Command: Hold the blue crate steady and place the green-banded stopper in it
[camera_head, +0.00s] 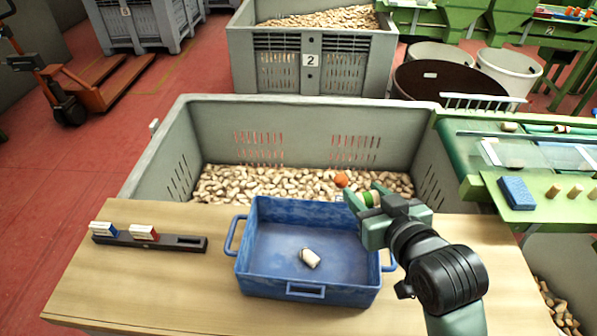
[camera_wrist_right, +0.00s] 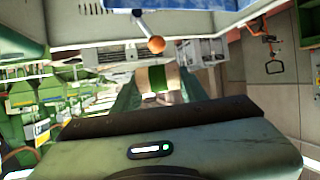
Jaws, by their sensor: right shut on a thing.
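The blue crate (camera_head: 262,262) stands on the wooden table, with one plain cork stopper (camera_head: 309,258) lying inside on its floor. My right gripper (camera_head: 366,203) is above the crate's far right corner. It is shut on the green-banded stopper (camera_head: 373,198), which is partly hidden by the fingers. In the right wrist view the stopper (camera_wrist_right: 156,79) sits between the two fingertips, its green band in the middle. Blue, likely the crate (camera_wrist_right: 172,4), shows at the top edge there. My left gripper is not in view, and nothing is seen holding the crate.
An orange ball (camera_head: 341,180) on a rod is close to my right gripper. A dark rack (camera_head: 150,242) with red and blue marked blocks lies on the table (camera_head: 150,290) at left. A grey bin (camera_head: 290,115) of corks stands behind. A green machine (camera_head: 540,215) is at right.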

